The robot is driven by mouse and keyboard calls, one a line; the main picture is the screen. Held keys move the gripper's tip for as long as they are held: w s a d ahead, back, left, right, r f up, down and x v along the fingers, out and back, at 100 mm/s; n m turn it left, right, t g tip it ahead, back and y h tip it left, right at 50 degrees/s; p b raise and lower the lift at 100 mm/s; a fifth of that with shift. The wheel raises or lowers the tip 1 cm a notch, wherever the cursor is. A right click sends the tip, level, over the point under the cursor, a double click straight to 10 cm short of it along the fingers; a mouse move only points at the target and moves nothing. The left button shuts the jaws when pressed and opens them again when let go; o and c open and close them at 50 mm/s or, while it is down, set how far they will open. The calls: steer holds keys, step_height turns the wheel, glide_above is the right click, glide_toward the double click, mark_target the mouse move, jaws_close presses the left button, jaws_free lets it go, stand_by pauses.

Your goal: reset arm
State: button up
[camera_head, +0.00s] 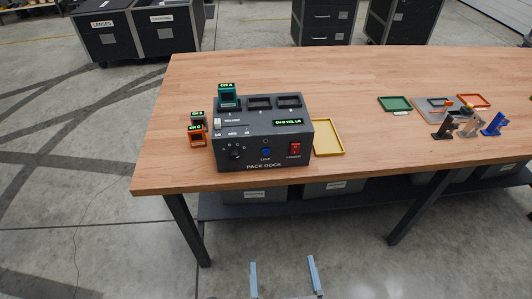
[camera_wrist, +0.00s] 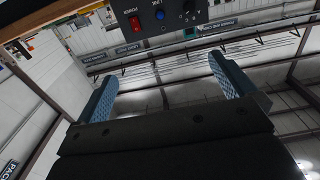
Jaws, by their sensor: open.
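My gripper (camera_head: 284,278) is at the bottom of the head view, in front of the workbench and below its top. Its two blue-grey fingers stand wide apart with nothing between them. In the wrist view my gripper (camera_wrist: 168,90) also shows open and empty, with the underside of the bench and the dock's front panel near the top. The dark pack dock (camera_head: 265,145) stands on the left part of the bench (camera_head: 370,84), apart from the gripper. A teal pack (camera_head: 228,97) stands upright in its left slot; the other two slots look empty.
An orange pack (camera_head: 197,139) and a dark pack (camera_head: 197,118) are left of the dock. A yellow tray (camera_head: 328,137) lies to its right. Green (camera_head: 395,104) and orange-red (camera_head: 474,101) trays and small clamp-like items are farther right. The bench's front edge is close to the gripper.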

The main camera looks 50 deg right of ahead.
steer(key=x, duration=1)
stand_by(0.4)
steer(key=shift+s, duration=0.1)
stand_by(0.7)
steer(key=v, duration=1)
stand_by(0.4)
stand_by(0.3)
steer(key=x, duration=0.9)
stand_by(0.6)
stand_by(0.4)
